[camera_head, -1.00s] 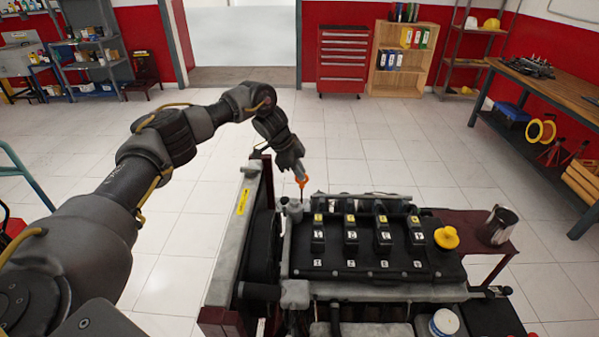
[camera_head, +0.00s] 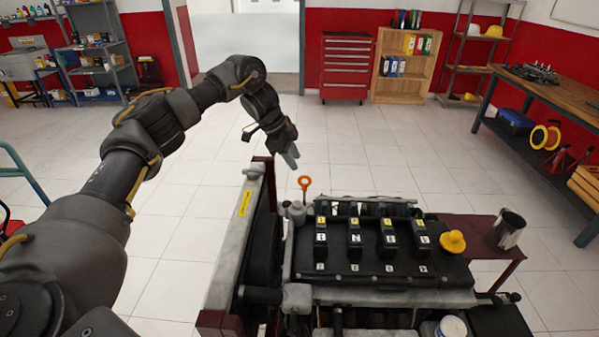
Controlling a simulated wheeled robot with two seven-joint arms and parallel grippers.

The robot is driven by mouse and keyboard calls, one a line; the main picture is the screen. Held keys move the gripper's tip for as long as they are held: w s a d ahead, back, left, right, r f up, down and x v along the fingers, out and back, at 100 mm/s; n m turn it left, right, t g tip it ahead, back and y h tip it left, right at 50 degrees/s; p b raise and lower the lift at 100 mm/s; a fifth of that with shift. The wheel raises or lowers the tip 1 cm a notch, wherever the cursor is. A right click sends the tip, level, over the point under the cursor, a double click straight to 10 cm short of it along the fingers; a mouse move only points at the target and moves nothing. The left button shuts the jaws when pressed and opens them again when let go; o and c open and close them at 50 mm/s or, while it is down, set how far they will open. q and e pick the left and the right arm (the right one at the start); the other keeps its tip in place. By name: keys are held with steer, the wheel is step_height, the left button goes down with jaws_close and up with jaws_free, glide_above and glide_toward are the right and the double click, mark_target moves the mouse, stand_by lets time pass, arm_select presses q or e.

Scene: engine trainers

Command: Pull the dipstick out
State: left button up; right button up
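The dipstick's orange ring handle (camera_head: 304,183) stands upright at the rear left corner of the engine (camera_head: 375,250), beside the grey cap. Its thin stem runs down behind the engine's edge, and its lower part is hidden. My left gripper (camera_head: 291,157) is above and slightly left of the ring, clear of it. Its two fingertips look a little apart with nothing between them. My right gripper is not in view.
The radiator frame (camera_head: 238,220) stands close on the engine's left. A yellow oil cap (camera_head: 452,242) is on the engine's right side. A metal jug (camera_head: 508,230) stands on the red side shelf (camera_head: 468,225). The floor behind the engine is clear.

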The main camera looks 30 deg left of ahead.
arm_select(q)
steer(key=v, duration=0.4)
stand_by(0.4)
